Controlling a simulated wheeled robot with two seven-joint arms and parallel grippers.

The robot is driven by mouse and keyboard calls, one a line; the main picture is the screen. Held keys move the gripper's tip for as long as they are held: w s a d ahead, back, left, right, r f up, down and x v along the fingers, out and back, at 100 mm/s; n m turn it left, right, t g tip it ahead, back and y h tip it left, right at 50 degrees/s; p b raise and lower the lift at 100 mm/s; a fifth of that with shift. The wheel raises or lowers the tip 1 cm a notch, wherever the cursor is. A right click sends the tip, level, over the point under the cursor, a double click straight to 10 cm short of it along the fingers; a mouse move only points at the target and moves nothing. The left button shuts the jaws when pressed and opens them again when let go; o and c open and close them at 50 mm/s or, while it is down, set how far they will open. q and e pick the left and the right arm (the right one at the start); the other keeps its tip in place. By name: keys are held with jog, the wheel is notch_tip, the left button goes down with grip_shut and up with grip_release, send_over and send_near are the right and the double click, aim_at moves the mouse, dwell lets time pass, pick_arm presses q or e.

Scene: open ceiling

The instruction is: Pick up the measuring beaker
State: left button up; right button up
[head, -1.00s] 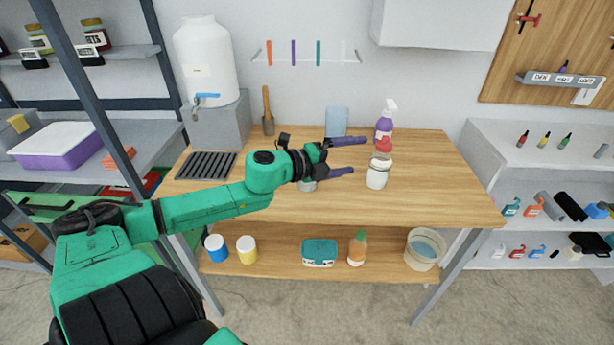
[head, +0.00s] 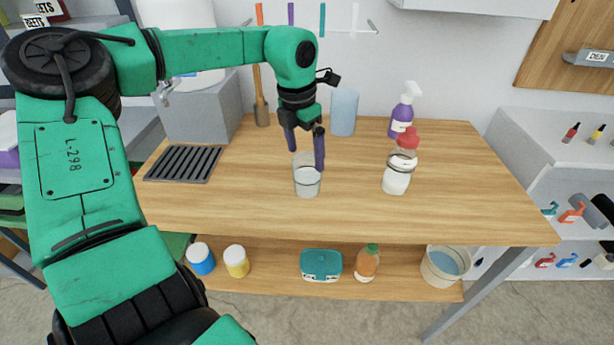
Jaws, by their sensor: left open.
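A clear, see-through beaker (head: 307,185) with greyish lower part stands upright on the wooden workbench (head: 240,205), near its middle. My left gripper (head: 306,160) points down over the beaker with its two dark purple fingers apart. One finger overlaps the beaker's right side in the picture and the other ends near its upper left edge. I cannot tell whether either finger touches it. My right gripper is not in view.
A purple spray bottle (head: 402,118) and a light blue container (head: 343,112) stand behind. A dark slatted rack (head: 183,163) lies left. The front of the bench is clear.

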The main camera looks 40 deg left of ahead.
aim_at(307, 182)
pick_arm(q)
jog(key=f, duration=0.2)
jog(key=f+p, duration=0.1)
jog(key=f, duration=0.1)
jog(key=w+f, duration=0.1)
jog(key=f, duration=0.1)
jog(key=shift+w+f, duration=0.1)
jog(key=shift+f, duration=0.3)
jog(key=c, duration=1.3)
jog(key=shift+o, duration=0.2)
jog(key=shift+r, duration=0.15)
